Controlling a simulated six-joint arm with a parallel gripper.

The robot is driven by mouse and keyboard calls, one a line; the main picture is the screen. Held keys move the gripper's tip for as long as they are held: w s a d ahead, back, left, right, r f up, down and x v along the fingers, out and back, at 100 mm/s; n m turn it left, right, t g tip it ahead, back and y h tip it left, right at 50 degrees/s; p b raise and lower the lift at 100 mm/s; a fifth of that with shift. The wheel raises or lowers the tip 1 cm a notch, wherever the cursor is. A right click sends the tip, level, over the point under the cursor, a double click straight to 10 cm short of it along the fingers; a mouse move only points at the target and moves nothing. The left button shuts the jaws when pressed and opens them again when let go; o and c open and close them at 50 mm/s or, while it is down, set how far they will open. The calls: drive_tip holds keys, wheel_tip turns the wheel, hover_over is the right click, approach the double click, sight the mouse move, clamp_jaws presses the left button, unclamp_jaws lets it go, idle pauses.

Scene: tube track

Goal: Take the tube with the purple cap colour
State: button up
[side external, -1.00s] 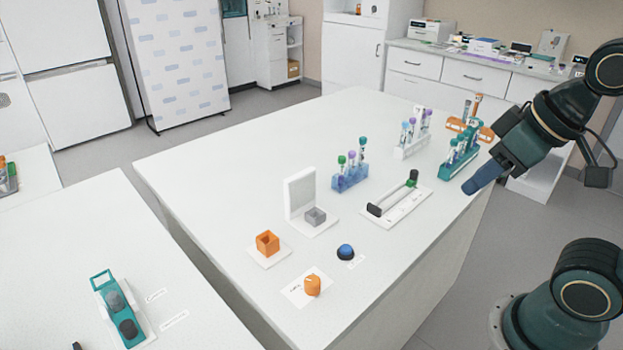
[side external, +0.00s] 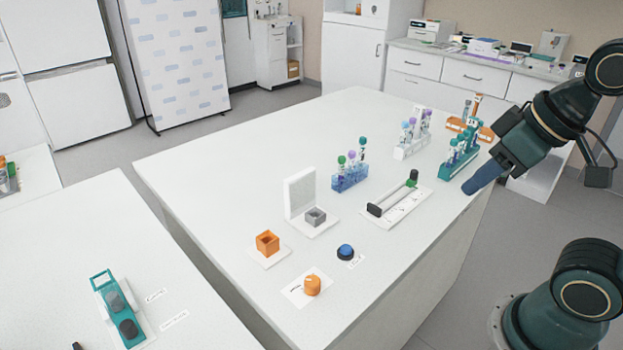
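Purple-capped tubes show in more than one rack. One purple-capped tube (side external: 351,155) stands in the blue rack (side external: 349,182) between a green-capped tube (side external: 342,161) and a teal-capped tube (side external: 362,142). Another purple-capped tube (side external: 427,113) stands in the white rack (side external: 411,150), with lighter blue and purple caps near it. My gripper (side external: 470,189) hangs at the right edge of the table, in front of the teal rack (side external: 457,168) and apart from all the tubes. Its fingers overlap in this side view, so I cannot tell if they are open.
The teal rack holds several tubes, and an orange rack (side external: 485,134) stands behind it. An orange box (side external: 267,243), grey box (side external: 314,217), blue button (side external: 345,252) and orange knob (side external: 312,285) are nearer. The table's left is clear.

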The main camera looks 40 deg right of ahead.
drive_tip(key=shift+o, duration=0.2)
drive_tip(key=shift+o, duration=0.6)
